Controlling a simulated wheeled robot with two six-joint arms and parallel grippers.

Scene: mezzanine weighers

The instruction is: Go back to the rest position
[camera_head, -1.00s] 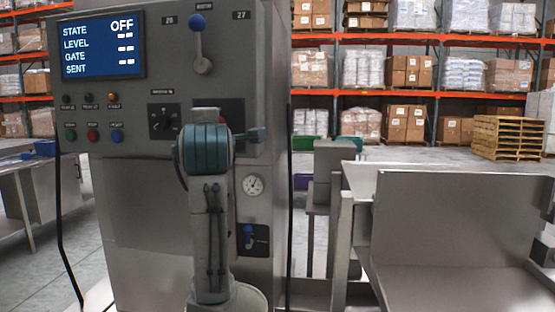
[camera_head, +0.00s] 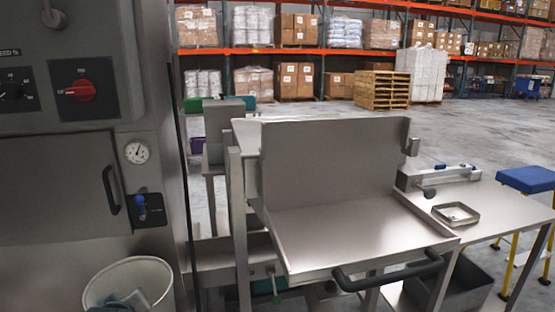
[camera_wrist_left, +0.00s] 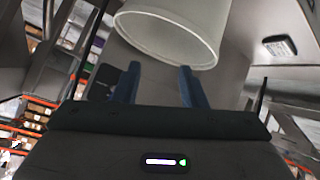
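My left gripper (camera_wrist_left: 159,88) shows in the left wrist view. Its two blue fingers stand apart with nothing seen held between them. A pale bucket (camera_wrist_left: 172,35) is beyond the fingertips at the top of that view; I cannot tell the exact distance. Neither gripper shows in the head view, and my right gripper is in no view. The head view shows the grey control cabinet (camera_head: 60,190) on the left, with a red rotary knob (camera_head: 81,91), a round gauge (camera_head: 137,152) and a blue-handled valve (camera_head: 140,207).
A pale bin (camera_head: 160,275) with greyish contents stands at lower left. A steel chute tray (camera_head: 340,235) with a black handle (camera_head: 390,273) is in the middle. A bench (camera_head: 500,205) bears a small square dish (camera_head: 456,213). A blue-topped stool (camera_head: 528,179) stands at right. Floor beyond is open.

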